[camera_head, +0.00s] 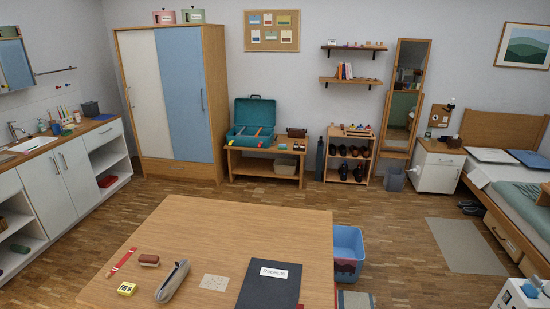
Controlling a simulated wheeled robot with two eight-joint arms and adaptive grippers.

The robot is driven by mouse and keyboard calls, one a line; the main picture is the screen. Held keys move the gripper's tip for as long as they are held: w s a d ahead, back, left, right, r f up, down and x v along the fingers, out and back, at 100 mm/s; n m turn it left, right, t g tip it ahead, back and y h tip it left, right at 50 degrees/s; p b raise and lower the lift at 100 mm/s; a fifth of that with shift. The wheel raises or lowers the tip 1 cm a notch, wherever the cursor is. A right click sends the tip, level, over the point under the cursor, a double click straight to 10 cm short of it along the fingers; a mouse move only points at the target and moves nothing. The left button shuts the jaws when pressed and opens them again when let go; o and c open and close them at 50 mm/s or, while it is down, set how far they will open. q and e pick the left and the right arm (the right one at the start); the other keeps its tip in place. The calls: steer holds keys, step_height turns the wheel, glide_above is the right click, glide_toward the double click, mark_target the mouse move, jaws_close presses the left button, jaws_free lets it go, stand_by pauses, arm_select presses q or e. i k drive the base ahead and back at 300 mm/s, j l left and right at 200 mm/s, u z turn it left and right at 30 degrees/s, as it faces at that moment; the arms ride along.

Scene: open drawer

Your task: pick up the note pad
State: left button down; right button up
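A wooden table (250,222) fills the lower middle of the head view. A flat, square beige piece (214,282) with small marks lies on it near the front edge and may be the note pad; it is too small to be sure. A dark folder (268,290) with a white label lies just to its right. A grey pencil case (173,281) lies to its left. Neither of my grippers can be made out in this view.
A yellow box (127,289), a red-brown brush-like block (149,261) and a red stick (122,262) lie at the table's left front. The table's back half is bare. A blue bin (348,251) stands on the floor at its right side.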

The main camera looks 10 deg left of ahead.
mark_target(127, 290)
steer(key=u, duration=1.65)
steer(key=i+j+z, duration=0.2)
steer(key=z, duration=0.2)
steer(key=i+j+z, duration=0.45)
steer(key=j+z, duration=0.3)
steer(key=i+j+z, duration=0.1)
steer(key=j+z, duration=0.25)
steer(key=l, duration=0.1)
